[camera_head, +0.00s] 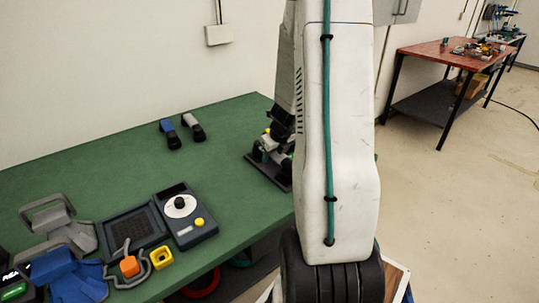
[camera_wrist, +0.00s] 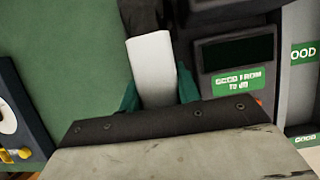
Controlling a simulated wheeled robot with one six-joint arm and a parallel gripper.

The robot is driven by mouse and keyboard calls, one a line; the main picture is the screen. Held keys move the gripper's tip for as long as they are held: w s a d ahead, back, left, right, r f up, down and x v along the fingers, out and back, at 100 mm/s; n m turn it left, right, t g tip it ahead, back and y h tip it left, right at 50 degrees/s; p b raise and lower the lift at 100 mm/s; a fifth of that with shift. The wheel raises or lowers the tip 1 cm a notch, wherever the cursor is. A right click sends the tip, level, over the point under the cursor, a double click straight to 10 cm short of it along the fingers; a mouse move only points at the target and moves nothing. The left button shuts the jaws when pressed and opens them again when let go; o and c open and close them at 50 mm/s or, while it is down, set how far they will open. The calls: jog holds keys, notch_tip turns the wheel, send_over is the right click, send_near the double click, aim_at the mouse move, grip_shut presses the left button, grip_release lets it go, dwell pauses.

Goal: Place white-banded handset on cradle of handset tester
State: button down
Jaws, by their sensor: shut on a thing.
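In the wrist view my gripper (camera_wrist: 159,92) has its teal fingers shut on the white band of a handset (camera_wrist: 151,60). The dark end of the handset runs out toward the top edge, where it is cut off. The dark housing with a screen and green labels, which looks like the handset tester (camera_wrist: 204,58), is just right of the handset. I cannot tell whether they touch, and the cradle is not clear. In the head view my arm hides most of that spot; a dark base (camera_head: 284,181) shows beside my wrist, and the held handset cannot be made out.
On the green table (camera_head: 120,165) lie a blue-banded handset (camera_head: 167,129) and a pale-grey-banded one (camera_head: 191,123). The table's middle is clear.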

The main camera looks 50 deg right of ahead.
jog(key=shift+f, duration=0.1)
jog(key=c, duration=1)
grip_release()
